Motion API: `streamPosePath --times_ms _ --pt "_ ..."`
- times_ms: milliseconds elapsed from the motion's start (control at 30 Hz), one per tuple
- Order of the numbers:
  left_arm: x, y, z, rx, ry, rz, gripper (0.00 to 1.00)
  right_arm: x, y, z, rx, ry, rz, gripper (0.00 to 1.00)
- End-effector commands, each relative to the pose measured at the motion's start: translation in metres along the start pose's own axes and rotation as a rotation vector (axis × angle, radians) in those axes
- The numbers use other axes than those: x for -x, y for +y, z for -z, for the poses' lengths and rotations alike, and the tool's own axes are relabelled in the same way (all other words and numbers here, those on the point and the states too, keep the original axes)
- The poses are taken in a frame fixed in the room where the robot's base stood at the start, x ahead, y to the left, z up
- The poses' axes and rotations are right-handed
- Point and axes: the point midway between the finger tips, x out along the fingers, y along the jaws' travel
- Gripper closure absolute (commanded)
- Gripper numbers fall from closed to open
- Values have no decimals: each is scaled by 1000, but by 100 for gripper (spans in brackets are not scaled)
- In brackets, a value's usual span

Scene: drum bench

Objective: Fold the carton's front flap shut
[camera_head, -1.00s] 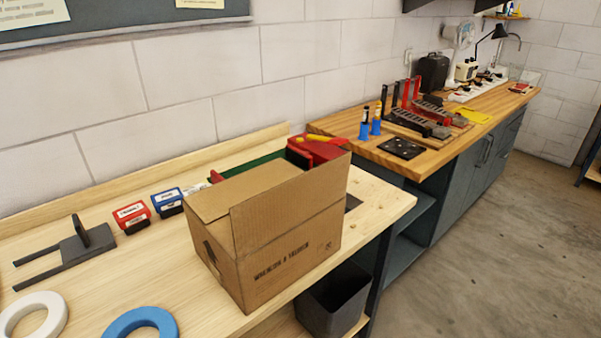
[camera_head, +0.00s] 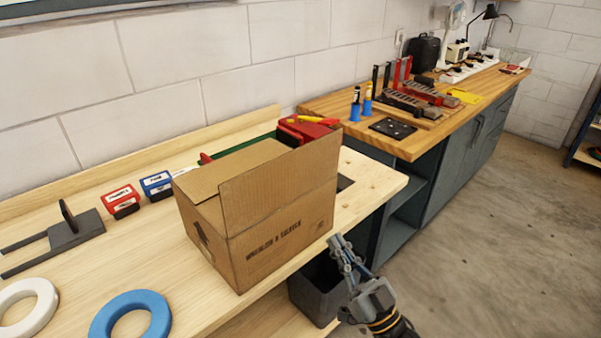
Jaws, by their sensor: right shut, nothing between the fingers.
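The brown cardboard carton (camera_head: 268,243) stands on the light wooden bench near its front edge. Its front flap (camera_head: 280,182) stands up from the top front edge, tall and open. Another top flap (camera_head: 225,168) lies about flat behind it. The inside is mostly hidden by the front flap. My right gripper (camera_head: 338,243) is shut and empty, just right of the carton's lower right corner and in front of the bench edge, apart from the carton. My left gripper is not in view.
A dark bin (camera_head: 318,290) stands below the bench behind my right arm. A red box (camera_head: 122,200), a blue box (camera_head: 157,184), a black bracket (camera_head: 72,237), a blue ring (camera_head: 131,316) and a white ring (camera_head: 26,302) lie left of the carton. Floor at right is clear.

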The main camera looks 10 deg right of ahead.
Motion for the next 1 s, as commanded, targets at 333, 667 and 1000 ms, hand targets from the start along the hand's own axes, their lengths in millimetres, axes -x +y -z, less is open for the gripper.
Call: streamPosePath --times_ms 333,667,1000 --pt "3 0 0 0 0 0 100 -29 -21 80 -65 208 53 100" --pt "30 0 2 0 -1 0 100 -94 -24 95 -65 207 53 100" --pt "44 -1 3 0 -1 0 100 -142 -28 79 -64 201 52 100"
